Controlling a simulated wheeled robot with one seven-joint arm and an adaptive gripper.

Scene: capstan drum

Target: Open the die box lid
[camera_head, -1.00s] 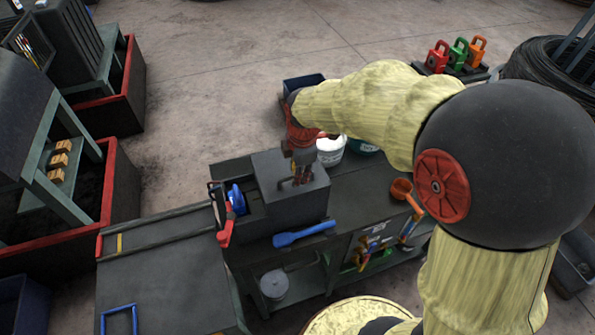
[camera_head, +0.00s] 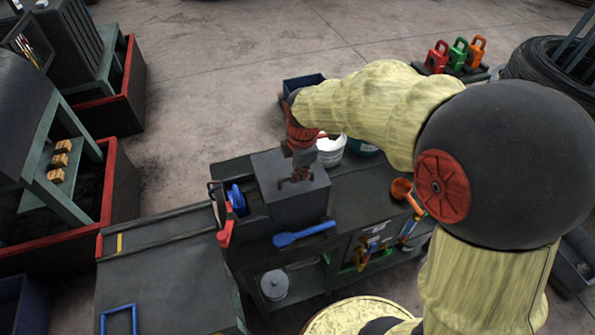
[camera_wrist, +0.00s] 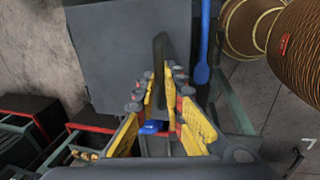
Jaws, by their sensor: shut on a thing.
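The die box (camera_head: 303,208) is a dark grey box on the bench, with a flat grey lid (camera_head: 265,172). In the wrist view the lid (camera_wrist: 110,50) fills the upper middle, with a dark bar handle (camera_wrist: 160,55) standing on it. My gripper (camera_head: 297,170) is over the lid from above. In the wrist view my gripper (camera_wrist: 164,82) has its yellow fingers on either side of the handle and is shut on it. The fingers partly hide the handle in the head view. The lid looks closed; no inside of the box shows.
A blue spoon-like tool (camera_head: 304,234) lies in front of the box. A blue part (camera_head: 237,198) and a red handle (camera_head: 225,234) are at its left. A white bucket (camera_head: 331,152) stands behind, and an orange cup (camera_head: 401,188) sits to the right.

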